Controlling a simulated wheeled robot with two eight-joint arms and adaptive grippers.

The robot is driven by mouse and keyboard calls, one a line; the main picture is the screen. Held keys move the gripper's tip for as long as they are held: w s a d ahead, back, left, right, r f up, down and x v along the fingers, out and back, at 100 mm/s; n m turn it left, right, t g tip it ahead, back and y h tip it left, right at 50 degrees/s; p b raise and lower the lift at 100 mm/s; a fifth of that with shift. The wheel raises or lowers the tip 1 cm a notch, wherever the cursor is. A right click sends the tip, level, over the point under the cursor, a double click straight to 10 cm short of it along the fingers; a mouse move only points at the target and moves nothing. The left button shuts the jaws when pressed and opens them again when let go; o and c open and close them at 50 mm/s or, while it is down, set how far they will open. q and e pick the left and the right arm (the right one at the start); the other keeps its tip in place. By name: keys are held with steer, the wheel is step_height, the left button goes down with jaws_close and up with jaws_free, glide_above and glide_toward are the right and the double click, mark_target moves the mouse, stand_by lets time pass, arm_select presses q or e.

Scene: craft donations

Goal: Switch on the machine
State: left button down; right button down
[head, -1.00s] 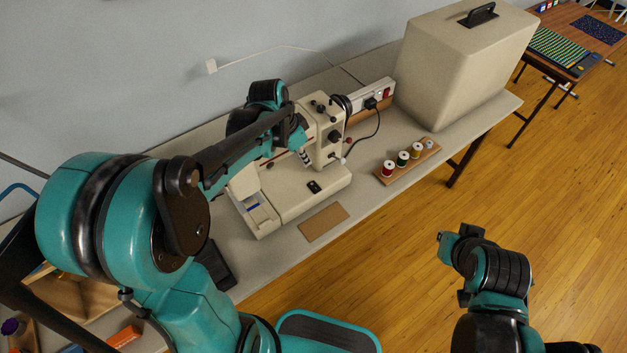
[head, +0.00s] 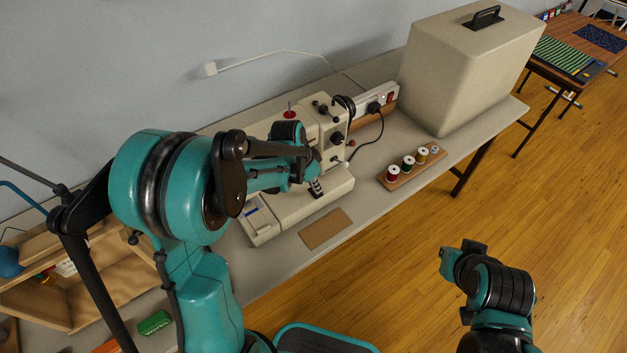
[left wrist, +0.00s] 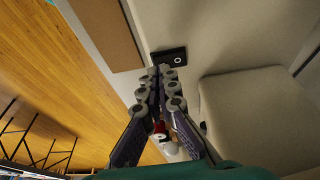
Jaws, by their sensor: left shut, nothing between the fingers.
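The cream sewing machine (head: 285,207) stands on the table in the head view. A small black switch plate with a pale ring mark (left wrist: 168,57) shows on a cream face in the left wrist view. My left gripper (left wrist: 166,70) is shut and empty, its fingertips right at the near edge of this plate; I cannot tell whether they touch it. In the head view my left gripper (head: 318,192) points down over the front of the machine's bed and hides the switch. My right arm shows at lower right, but no right fingers can be seen.
A power strip (head: 362,102) with a red switch and black plug lies behind the machine. A thread-spool rack (head: 410,168), a brown card (head: 326,229) and a large cream cover (head: 455,70) are on the table (head: 365,210). A wooden box (head: 85,290) is at lower left.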

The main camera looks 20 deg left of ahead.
arm_select(q)
steer(key=shift+f, duration=0.45)
steer(key=shift+s+d+f+b, duration=0.15)
steer(key=shift+f+b, duration=0.3)
steer(key=shift+s, duration=0.1)
steer(key=shift+w+a+r, duration=0.3)
steer(key=shift+w+a, duration=0.25)
steer(key=shift+a, duration=0.05)
